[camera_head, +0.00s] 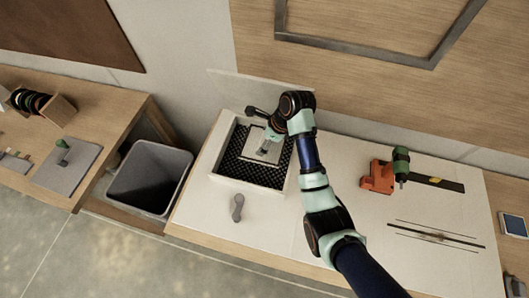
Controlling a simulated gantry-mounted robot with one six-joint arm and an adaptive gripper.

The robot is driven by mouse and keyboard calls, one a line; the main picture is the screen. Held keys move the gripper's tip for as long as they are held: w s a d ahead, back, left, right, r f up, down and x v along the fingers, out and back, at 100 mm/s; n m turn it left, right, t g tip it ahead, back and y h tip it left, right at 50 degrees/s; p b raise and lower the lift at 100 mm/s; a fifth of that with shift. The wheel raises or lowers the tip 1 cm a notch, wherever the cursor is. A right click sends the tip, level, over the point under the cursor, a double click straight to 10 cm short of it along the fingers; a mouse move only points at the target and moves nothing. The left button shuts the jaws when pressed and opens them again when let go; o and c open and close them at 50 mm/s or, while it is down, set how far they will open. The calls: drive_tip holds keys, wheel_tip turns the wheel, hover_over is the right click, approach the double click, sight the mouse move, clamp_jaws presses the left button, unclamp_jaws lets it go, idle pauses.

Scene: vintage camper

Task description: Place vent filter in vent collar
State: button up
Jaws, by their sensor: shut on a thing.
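My gripper (265,147) points down over a shallow white-walled tray (212,160) with a dark mesh-like lining. It is shut on a pale square panel with a dark edge (252,153), which looks like the vent filter. The panel is over the back half of the tray; I cannot tell whether it touches the lining. The gripper and wrist hide part of the panel and the tray's back right side. I cannot make out for certain which thing is the vent collar; the white-walled tray may be it.
A grey two-lobed tool (238,207) lies in front of the tray. An orange and green power tool (386,176) and thin rods (436,237) lie on the right of the white worktop (300,250). A dark bin (150,178) stands left, beside a wooden bench (95,105).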

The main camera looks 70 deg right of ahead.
sight(272, 146)
wheel_tip(272, 146, down, 9)
drive_tip(key=shift+a+r+b, duration=0.1)
drive_tip(key=shift+a+b, duration=0.05)
drive_tip(key=shift+b, duration=0.3)
drive_tip(key=shift+d+f, duration=0.2)
drive_tip(key=shift+d, duration=0.05)
drive_tip(key=shift+f, duration=0.1)
drive_tip(key=o, duration=1)
drive_tip(key=shift+c, duration=0.2)
drive_tip(key=p+v, duration=0.1)
drive_tip(key=v, duration=1.1)
drive_tip(key=shift+p, duration=0.35)
